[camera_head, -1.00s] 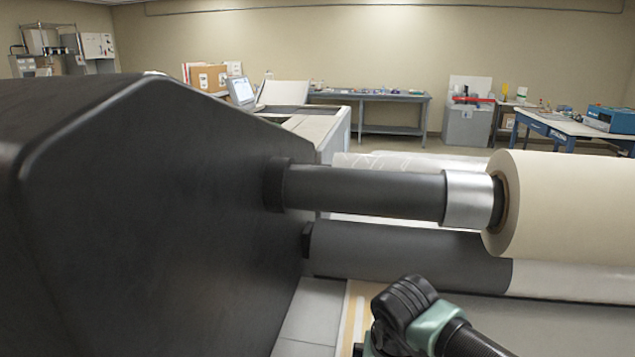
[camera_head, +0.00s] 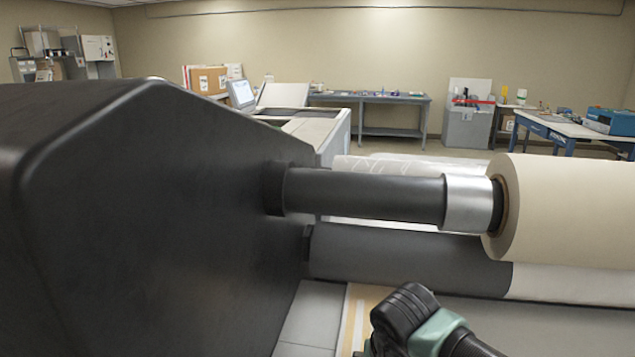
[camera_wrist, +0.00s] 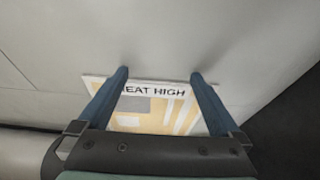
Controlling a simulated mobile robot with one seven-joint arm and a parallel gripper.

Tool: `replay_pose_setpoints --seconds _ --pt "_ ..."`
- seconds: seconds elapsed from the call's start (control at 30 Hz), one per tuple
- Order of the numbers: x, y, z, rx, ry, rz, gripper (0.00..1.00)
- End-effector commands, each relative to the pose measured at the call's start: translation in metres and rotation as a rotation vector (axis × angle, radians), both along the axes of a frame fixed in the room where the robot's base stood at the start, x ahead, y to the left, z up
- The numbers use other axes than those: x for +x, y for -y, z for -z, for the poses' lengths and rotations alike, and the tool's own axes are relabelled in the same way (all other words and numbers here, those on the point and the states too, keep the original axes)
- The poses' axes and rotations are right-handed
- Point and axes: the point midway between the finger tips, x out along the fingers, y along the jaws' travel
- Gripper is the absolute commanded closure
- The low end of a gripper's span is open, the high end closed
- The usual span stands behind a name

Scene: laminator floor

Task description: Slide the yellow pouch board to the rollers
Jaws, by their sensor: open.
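The yellow pouch board (camera_wrist: 150,121), pale with yellow and grey patches and the printed words "HEAT HIGH", lies on the grey table in the wrist view. In the head view its yellow-and-white striped left part (camera_head: 357,317) shows in front of the rollers, partly hidden by my arm. The dark lower roller (camera_head: 400,262) lies beyond it. My gripper (camera_wrist: 158,76) is open, its two blue fingers apart over the board near its left and right edges. Whether the fingers touch the board I cannot tell. The fingers do not show in the head view.
A large black housing (camera_head: 150,215) fills the left. A dark shaft (camera_head: 365,194) carries a cream roll (camera_head: 580,207) above the lower roller. The grey table (camera_head: 309,318) is bare beside the board's left edge. Benches stand far behind.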

Motion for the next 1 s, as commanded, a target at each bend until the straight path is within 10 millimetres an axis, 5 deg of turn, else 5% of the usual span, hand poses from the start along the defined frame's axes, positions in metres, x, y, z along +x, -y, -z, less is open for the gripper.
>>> replay_pose_setpoints --seconds 0.7,1.0 --pt "-0.017 -0.003 -0.056 -0.002 0.001 0.001 0.00" --pt "-0.019 -0.003 -0.059 -0.001 0.000 0.001 0.00"
